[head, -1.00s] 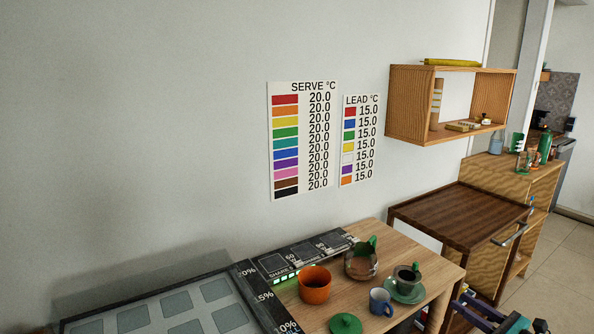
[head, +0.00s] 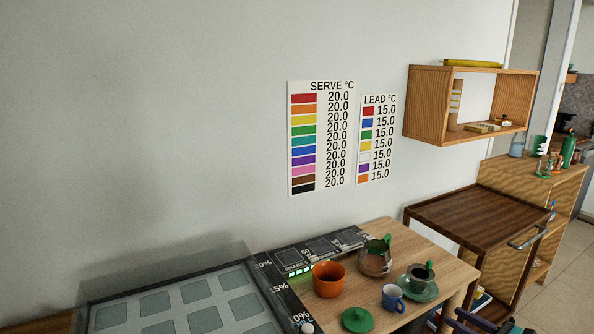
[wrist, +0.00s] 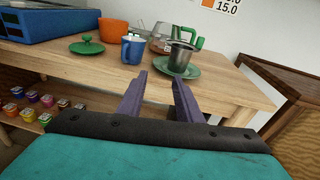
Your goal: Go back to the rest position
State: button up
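My gripper (wrist: 160,92) shows in the wrist view with its two purple fingers apart and nothing between them. It points at the front edge of the light wooden table (wrist: 100,62) and is apart from the things on it.
On the table (head: 445,258) stand an orange pot (head: 328,279), a green lid (head: 357,319), a blue mug (head: 393,297), a glass pot (head: 375,258) and a metal cup (head: 420,274) on a green saucer (head: 419,291). A dark wooden cart (head: 475,216) stands right. Paint jars (wrist: 30,115) sit below.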

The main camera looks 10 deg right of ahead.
jog(key=w+a+f+n+g+y, duration=0.15)
jog(key=a+f+n+g, duration=0.45)
jog(key=a+f, duration=0.85)
jog(key=w+a+f+n+g+y, duration=0.15)
jog(key=a+f+n+g, duration=0.5)
jog(key=a+f, duration=0.75)
jog(key=s+a+f+n+g+h, duration=0.4)
jog(key=s+a+f+n, duration=0.2)
jog(key=s, duration=0.5)
jog(key=s+a+f+n+g+h, duration=0.4)
jog(key=s+a+f+n, duration=0.3)
jog(key=s+a+n, duration=0.3)
jog(key=n, duration=0.3)
jog(key=shift+s+g+h, duration=0.35)
jog(key=shift+s+h, duration=0.05)
